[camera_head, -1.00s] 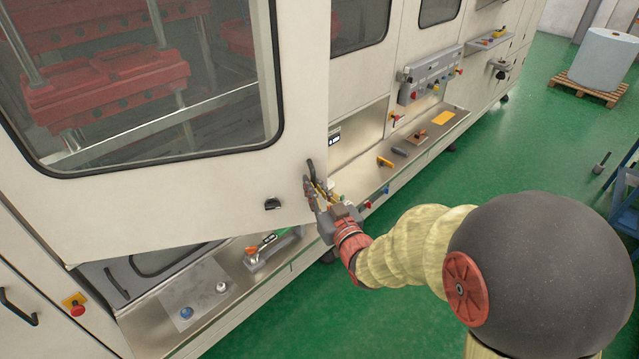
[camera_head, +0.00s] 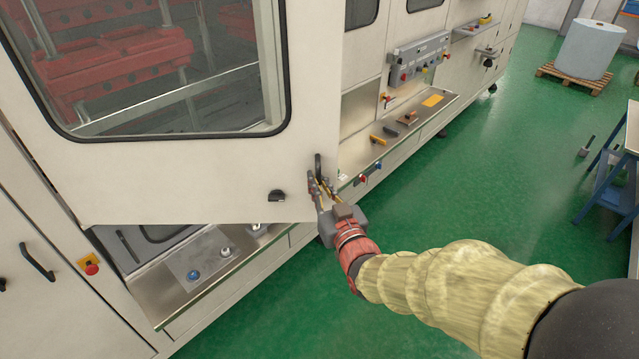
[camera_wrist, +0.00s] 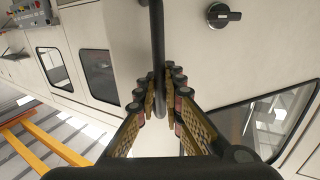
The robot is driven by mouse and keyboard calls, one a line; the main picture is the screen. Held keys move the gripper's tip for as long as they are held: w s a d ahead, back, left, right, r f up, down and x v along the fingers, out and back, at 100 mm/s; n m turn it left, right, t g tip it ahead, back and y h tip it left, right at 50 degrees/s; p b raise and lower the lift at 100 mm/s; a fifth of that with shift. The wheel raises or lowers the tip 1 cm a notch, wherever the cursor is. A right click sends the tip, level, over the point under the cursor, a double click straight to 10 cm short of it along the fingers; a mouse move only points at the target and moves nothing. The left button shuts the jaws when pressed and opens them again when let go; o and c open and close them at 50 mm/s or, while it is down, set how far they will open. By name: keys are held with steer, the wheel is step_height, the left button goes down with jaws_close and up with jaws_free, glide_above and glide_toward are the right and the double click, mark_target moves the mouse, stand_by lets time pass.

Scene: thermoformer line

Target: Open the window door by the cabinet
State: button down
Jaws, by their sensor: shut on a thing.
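The window door (camera_head: 190,165) is a large cream panel with a dark-framed window, swung out from the machine in the head view. Its black bar handle (camera_head: 318,167) is near the lower right edge, and a black latch knob (camera_head: 277,196) sits to its left. My gripper (camera_head: 322,189) is shut on the handle. In the wrist view the handle (camera_wrist: 157,45) runs down between the two fingers (camera_wrist: 162,105), and the knob (camera_wrist: 224,15) is at the upper right. The fingers partly hide the lower handle.
A steel ledge (camera_head: 150,302) with small knobs runs below the door, and a control panel (camera_head: 418,58) is further along the machine. A cabinet handle (camera_head: 37,262) and a red button (camera_head: 91,269) are at lower left.

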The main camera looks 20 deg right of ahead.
steer(key=shift+r, duration=0.1)
steer(key=c, duration=2.1)
jaws_free()
steer(key=shift+o, duration=0.6)
steer(key=shift+s, duration=0.1)
steer(key=s, duration=1.1)
steer(key=shift+s+d, duration=0.2)
steer(key=shift+s, duration=0.15)
